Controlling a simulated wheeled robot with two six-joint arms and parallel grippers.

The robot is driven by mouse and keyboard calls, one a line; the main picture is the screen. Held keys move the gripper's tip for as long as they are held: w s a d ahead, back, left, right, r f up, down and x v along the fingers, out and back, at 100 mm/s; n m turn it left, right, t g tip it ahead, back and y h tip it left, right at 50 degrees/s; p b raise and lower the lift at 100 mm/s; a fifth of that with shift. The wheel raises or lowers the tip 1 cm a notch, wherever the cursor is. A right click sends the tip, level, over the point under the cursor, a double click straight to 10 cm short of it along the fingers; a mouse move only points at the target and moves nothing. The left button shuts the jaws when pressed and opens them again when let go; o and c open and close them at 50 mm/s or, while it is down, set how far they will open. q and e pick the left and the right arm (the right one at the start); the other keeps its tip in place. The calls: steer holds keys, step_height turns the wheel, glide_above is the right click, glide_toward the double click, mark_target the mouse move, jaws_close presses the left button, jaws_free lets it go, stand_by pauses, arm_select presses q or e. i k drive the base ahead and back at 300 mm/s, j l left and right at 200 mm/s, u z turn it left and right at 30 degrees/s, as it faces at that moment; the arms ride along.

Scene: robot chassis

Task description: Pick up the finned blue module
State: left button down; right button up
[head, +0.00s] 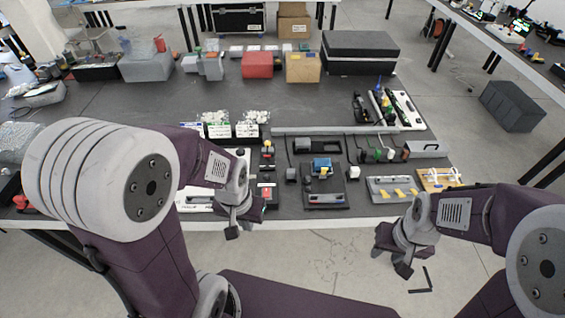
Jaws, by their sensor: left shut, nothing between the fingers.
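The blue module (321,165) sits on a dark base plate on the near part of the table, right of the picture's middle. It is small here, and its fins are hard to make out. My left gripper (240,224) is at the table's near edge, left of the module and nearer to me. It is shut and empty, apart from the module. My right gripper (394,259) hangs over the floor in front of the table, to the right of the module. Its fingers are too small to tell whether they are open, and I see nothing held in it.
A dark device (303,145) stands just behind the module. A grey rail (350,130) runs behind. Boxes (303,67) line the back.

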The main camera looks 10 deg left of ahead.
mark_target(318, 164)
steer(key=i+l+u, duration=0.2)
steer(key=u, duration=0.25)
steer(key=i+l+u, duration=0.25)
steer(key=u, duration=0.2)
steer(key=i+l+u, duration=0.15)
steer(key=l+u, duration=0.3)
